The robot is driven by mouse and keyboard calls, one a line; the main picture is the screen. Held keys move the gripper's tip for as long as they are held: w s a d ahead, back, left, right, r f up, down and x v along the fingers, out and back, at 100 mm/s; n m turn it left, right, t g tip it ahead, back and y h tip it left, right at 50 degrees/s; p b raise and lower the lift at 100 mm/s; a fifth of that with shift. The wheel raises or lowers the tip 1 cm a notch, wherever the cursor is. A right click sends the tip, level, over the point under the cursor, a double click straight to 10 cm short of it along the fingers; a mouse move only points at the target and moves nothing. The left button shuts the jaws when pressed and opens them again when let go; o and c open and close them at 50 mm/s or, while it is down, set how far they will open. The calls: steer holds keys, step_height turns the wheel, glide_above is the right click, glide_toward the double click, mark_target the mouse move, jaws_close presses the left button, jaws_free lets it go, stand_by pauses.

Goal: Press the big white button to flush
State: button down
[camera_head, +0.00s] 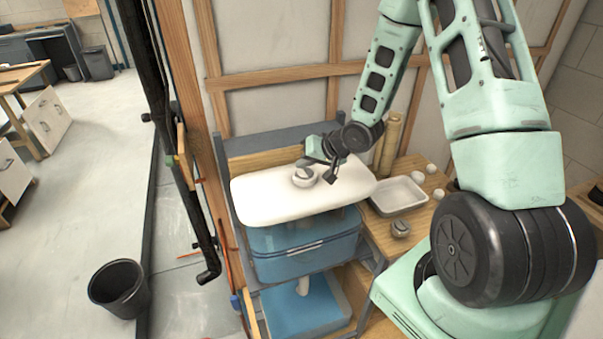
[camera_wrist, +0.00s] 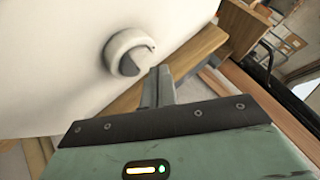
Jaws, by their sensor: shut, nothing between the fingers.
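The big white button (camera_head: 303,178) is a round, raised knob on top of the white cistern lid (camera_head: 265,200). In the wrist view the button (camera_wrist: 128,50) shows a white ring with a grey centre, on the smooth white lid (camera_wrist: 50,60). My gripper (camera_head: 306,162) is over the lid, right by the button. In the wrist view my gripper's fingers (camera_wrist: 160,80) are shut together and empty, with their tips just beside the button's lower right edge. I cannot tell whether they touch it.
A blue tank (camera_head: 300,245) sits under the lid. A white tray (camera_head: 398,195) and small round fittings (camera_head: 400,229) lie on the wooden bench to the right. A black pipe (camera_head: 180,140) runs down on the left. A black bucket (camera_head: 120,288) stands on the floor.

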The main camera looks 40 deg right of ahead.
mark_target(305, 175)
stand_by(0.5)
steer(key=shift+f, duration=0.4)
steer(key=shift+f+b, duration=0.5)
steer(key=shift+b, duration=0.05)
stand_by(0.6)
steer(key=shift+r, duration=0.1)
steer(key=shift+r+p, duration=0.85)
steer(key=shift+p, duration=0.15)
steer(key=shift+r, duration=0.1)
step_height(305, 175, up, 5)
steer(key=p, duration=0.5)
stand_by(0.4)
